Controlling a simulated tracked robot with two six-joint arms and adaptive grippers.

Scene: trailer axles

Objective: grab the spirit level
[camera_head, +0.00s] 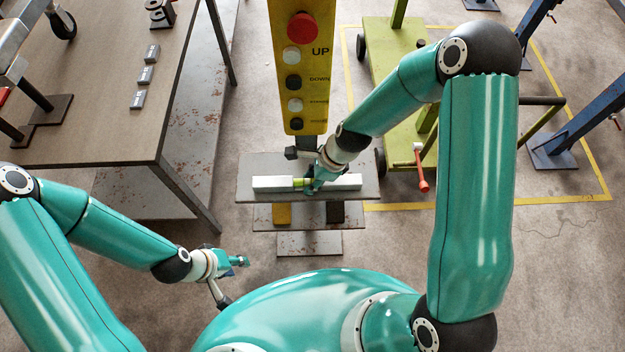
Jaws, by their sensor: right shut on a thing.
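The spirit level (272,183) is a silver-grey bar with a yellow-green vial near its middle. It lies crosswise on, or just above, the grey top shelf (256,165) of a small stand. My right gripper (311,183) reaches down from the upper right and is shut on the spirit level near the vial, hiding part of it. My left gripper (240,261) is at the lower left, apart from the level and in front of the stand. Its fingers are small in view, and I cannot tell whether they are open.
A wooden table (110,90) with small grey blocks is at the left. A green-yellow trolley (390,60) stands behind my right arm. Blue stands are at the far right. Open floor lies right of the stand.

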